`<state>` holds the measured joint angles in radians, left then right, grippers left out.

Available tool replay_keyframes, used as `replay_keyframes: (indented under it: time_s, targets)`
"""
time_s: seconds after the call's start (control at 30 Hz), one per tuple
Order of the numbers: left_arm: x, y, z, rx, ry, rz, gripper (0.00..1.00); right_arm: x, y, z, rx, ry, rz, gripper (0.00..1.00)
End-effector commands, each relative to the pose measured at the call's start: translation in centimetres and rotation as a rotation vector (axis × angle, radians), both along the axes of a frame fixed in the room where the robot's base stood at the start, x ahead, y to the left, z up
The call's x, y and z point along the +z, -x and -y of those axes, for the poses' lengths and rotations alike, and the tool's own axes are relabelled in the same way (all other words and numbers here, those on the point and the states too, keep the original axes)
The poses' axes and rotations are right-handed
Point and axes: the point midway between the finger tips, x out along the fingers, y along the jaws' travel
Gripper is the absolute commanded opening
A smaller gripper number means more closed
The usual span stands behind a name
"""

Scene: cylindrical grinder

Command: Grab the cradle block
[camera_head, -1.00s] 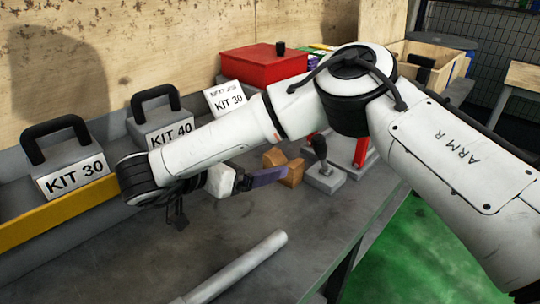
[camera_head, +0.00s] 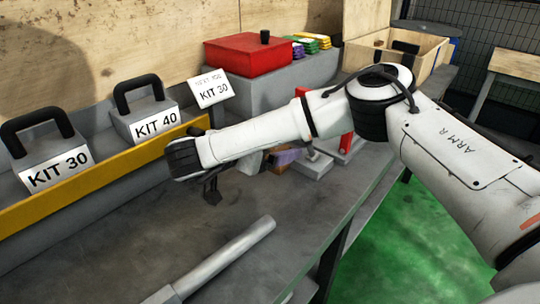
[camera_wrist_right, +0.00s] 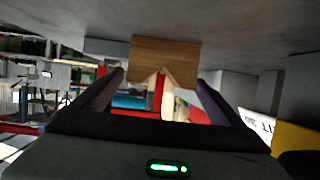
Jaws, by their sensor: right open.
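The cradle block is a brown wooden block with a V notch. In the head view only a bit of the cradle block (camera_head: 279,168) shows on the grey bench, the rest hidden behind my right arm and gripper. In the right wrist view the cradle block (camera_wrist_right: 150,57) is at upper middle, its notch facing down in the picture. My right gripper (camera_wrist_right: 160,88) is open, its purple fingers to either side of the block in the picture. I cannot tell whether they touch it. In the head view my right gripper (camera_head: 286,157) is mostly hidden by its arm. My left gripper is not in view.
A grey stand (camera_head: 316,163) and a red upright part (camera_head: 346,142) are close to the block. A metal bar (camera_head: 225,258) lies on the bench in front. Kit weights (camera_head: 150,123) stand behind a yellow rail (camera_head: 110,172). A red box (camera_head: 248,55) is at the back.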

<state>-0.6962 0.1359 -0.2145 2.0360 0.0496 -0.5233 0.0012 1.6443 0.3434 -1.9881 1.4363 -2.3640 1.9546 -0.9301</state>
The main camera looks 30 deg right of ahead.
Motion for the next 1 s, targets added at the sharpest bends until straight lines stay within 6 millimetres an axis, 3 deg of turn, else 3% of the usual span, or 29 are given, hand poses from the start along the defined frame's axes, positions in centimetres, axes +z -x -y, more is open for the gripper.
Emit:
replay_keyframes:
  time_s: [0.03,0.3,0.67,0.87,1.0]
  targets:
    - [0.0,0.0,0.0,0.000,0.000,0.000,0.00,0.0,0.0,0.0,0.000,0.000,0.000,0.92]
    - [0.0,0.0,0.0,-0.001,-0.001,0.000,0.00,0.0,0.0,0.0,0.000,0.000,0.000,0.47]
    - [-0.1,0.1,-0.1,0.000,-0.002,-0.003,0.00,0.6,0.0,0.0,-0.001,0.000,0.002,0.46]
    - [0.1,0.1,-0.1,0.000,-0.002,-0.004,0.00,3.1,-0.1,-0.1,0.000,-0.001,0.004,0.46]
    - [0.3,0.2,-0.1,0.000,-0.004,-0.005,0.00,6.1,0.0,-0.1,0.000,0.000,0.006,0.46]
